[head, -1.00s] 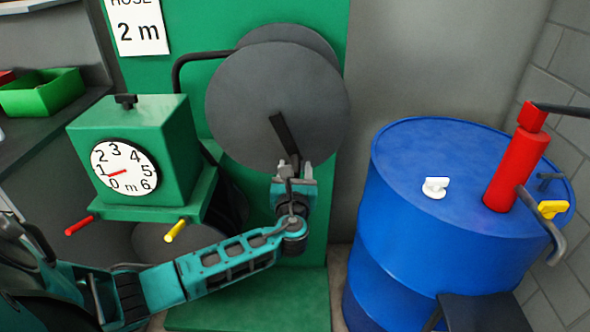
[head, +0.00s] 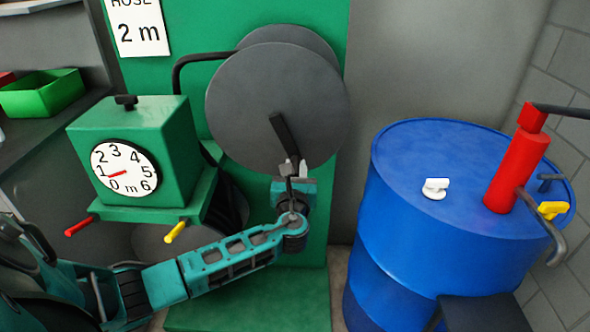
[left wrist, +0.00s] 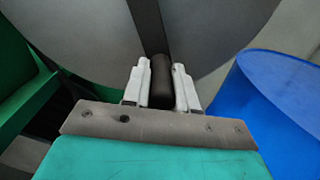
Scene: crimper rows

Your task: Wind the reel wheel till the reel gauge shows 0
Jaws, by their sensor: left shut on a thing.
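The reel wheel is a large dark grey disc (head: 245,105) on a green stand, with a black crank arm (head: 283,138) pointing down and slightly right. My left gripper (left wrist: 162,85) is shut on the crank's dark handle (left wrist: 162,72), one white finger on each side. In the head view the left gripper (head: 289,169) is at the disc's lower edge. The reel gauge (head: 137,158) is a white dial on a green box, marked 0 to 6 m. Its red needle points left, close to 1 and slightly toward 0. My right gripper is not in view.
A blue drum (head: 400,225) with a red pump (head: 515,172) and a white cap (head: 436,187) stands at right. Red (head: 80,226) and yellow (head: 175,231) handles stick out below the gauge box. A hose sign (head: 139,25) reads 2 m. A green bin (head: 45,98) is at far left.

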